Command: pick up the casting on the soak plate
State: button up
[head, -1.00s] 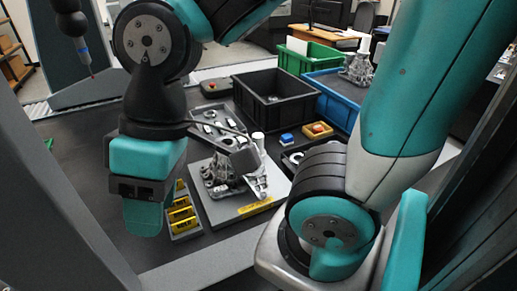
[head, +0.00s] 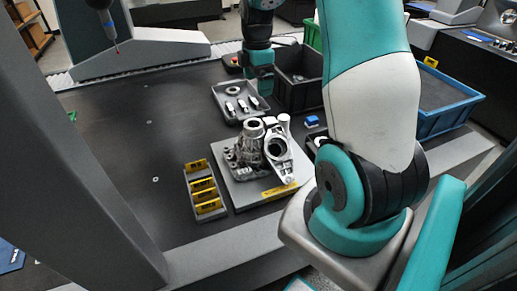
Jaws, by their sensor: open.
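The casting (head: 250,152), a silvery metal housing with a round collar on top and a ringed opening at its right, stands on the soak plate (head: 246,199). The plate is a grey slab with a yellow label at its front right edge. Nothing touches the casting from above. The end of my arm is up behind the casting, near the black bin.
A rack with yellow blocks (head: 205,194) stands left of the plate. Behind are a grey parts tray (head: 222,104) and a black bin (head: 297,70). A blue bin (head: 450,118) is at right, partly behind my arm. A probe (head: 113,35) hangs at upper left. The left table is mostly clear.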

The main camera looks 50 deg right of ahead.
jog(key=p, duration=0.1)
send_over(257, 125)
jog(key=f, duration=0.7)
jog(key=a+f, duration=0.1)
jog(key=f, duration=0.2)
jog(key=shift+s+f, duration=0.2)
jog(key=shift+s, duration=0.15)
jog(key=shift+s+f+p, duration=0.1)
jog(key=shift+f+p, duration=0.65)
jog(key=shift+f, duration=1.85)
jog(key=shift+r, duration=0.15)
jog(key=c, duration=1.6)
